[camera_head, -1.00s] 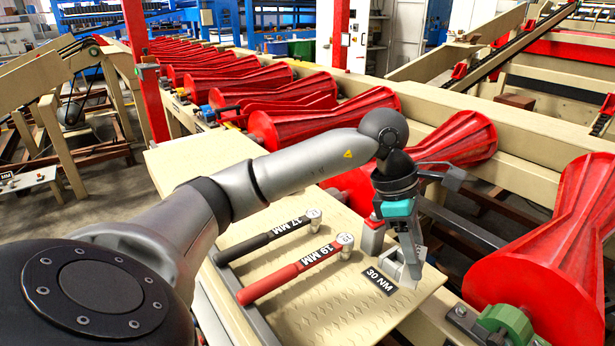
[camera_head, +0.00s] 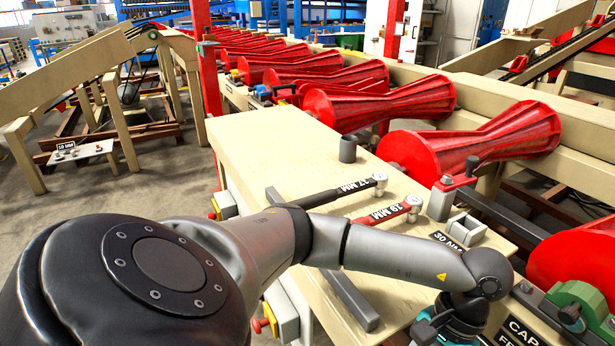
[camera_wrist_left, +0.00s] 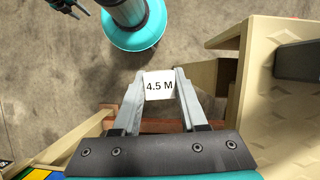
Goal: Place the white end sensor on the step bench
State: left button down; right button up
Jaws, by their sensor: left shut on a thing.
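A small white block marked 4.5 M (camera_wrist_left: 159,86), which looks like the white end sensor, is between the fingertips of my left gripper (camera_wrist_left: 158,88) in the left wrist view. The gripper is shut on it and holds it over the floor. In the head view my left wrist is at the bottom edge, by the near side of a wood-topped bench (camera_head: 263,141); the fingers and block are hidden there. I cannot tell whether this is the step bench. A dark pronged part, perhaps my right gripper (camera_wrist_left: 72,7), shows at the wrist view's top left, its opening unclear.
The bench carries a black wrench (camera_head: 335,193), a red wrench (camera_head: 392,212), a grey cylinder (camera_head: 347,149) and a metal bracket (camera_head: 466,229). Its far left top is clear. Red rollers (camera_head: 480,140) run behind. A plate labelled 10 MM (camera_head: 80,152) is at left.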

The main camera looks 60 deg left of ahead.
aim_at(272, 129)
jog(key=z, duration=1.1)
jog(key=k+j+z, duration=0.15)
jog(key=z, duration=0.25)
jog(key=k+z, duration=0.4)
jog(key=k+j+z, duration=0.1)
jog(key=z, duration=0.3)
jog(key=k+j+z, duration=0.1)
jog(key=k+z, duration=0.3)
jog(key=k, duration=0.25)
jog(key=k+l+z, duration=0.15)
jog(key=k+z, duration=0.25)
jog(key=k, duration=0.25)
jog(key=k+u, duration=0.1)
jog(key=k, duration=0.5)
jog(key=k+j+u, duration=0.1)
jog(key=k, duration=0.55)
jog(key=k+u, duration=0.45)
jog(key=k+j+u, duration=0.15)
jog(key=k+u, duration=0.3)
jog(key=i, duration=0.1)
